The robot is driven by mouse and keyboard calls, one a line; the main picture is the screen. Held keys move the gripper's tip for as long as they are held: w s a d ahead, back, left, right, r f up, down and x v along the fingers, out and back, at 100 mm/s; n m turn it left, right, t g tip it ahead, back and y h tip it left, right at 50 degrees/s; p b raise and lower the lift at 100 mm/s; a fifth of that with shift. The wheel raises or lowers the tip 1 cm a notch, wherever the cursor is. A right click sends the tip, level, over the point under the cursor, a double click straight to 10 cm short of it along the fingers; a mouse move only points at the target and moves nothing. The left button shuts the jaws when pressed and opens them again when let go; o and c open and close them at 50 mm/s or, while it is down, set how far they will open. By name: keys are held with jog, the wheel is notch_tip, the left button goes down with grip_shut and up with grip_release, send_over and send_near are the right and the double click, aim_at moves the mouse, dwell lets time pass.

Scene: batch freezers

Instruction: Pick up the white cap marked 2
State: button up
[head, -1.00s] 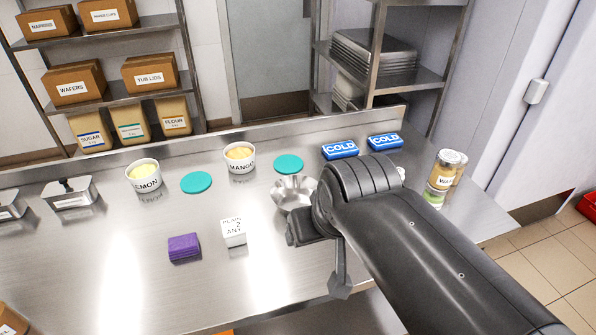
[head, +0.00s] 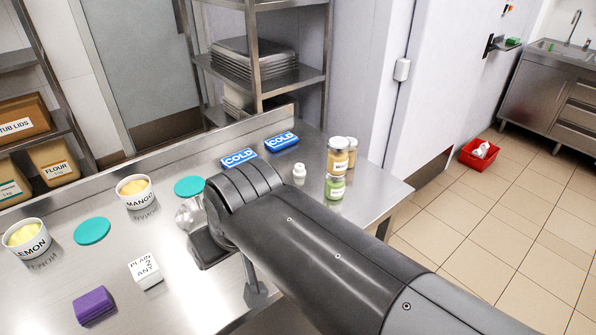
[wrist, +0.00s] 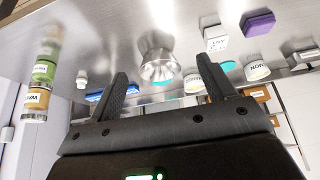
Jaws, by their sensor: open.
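A small white item (head: 299,172), capped or cap-shaped, stands on the steel counter left of the jars; I cannot read a mark on it. It also shows in the wrist view (wrist: 82,79), left of my gripper. A white block (head: 145,272) with black lettering, seemingly including a 2, sits on the counter at lower left; the wrist view shows it too (wrist: 215,40). My gripper (wrist: 161,67) is open, with nothing between its fingers. In the head view my arm hides most of the gripper and part of the bowl.
Blue cold packs (head: 239,159) lie along the back. Stacked jars (head: 337,170) stand near the right edge. Lemon (head: 27,240) and mango (head: 135,192) tubs, teal lids (head: 92,231) and a purple block (head: 94,306) are at left.

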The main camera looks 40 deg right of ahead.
jog(key=shift+c, duration=0.2)
jog(key=c, duration=0.5)
jog(key=shift+o, duration=0.2)
jog(key=w+d+f+n+g+h, duration=0.3)
jog(key=w+d+n+g+h, duration=0.25)
jog(key=w+d, duration=1)
jog(key=n+g+h, duration=0.5)
jog(key=n+h, duration=0.2)
jog(key=n, duration=0.1)
send_near(299, 166)
jog(key=shift+a+f, duration=0.35)
jog(key=shift+a, duration=0.05)
jog(key=shift+d+f, duration=0.2)
jog(key=shift+d, duration=0.25)
jog(key=x, duration=1)
jog(key=shift+r, duration=0.15)
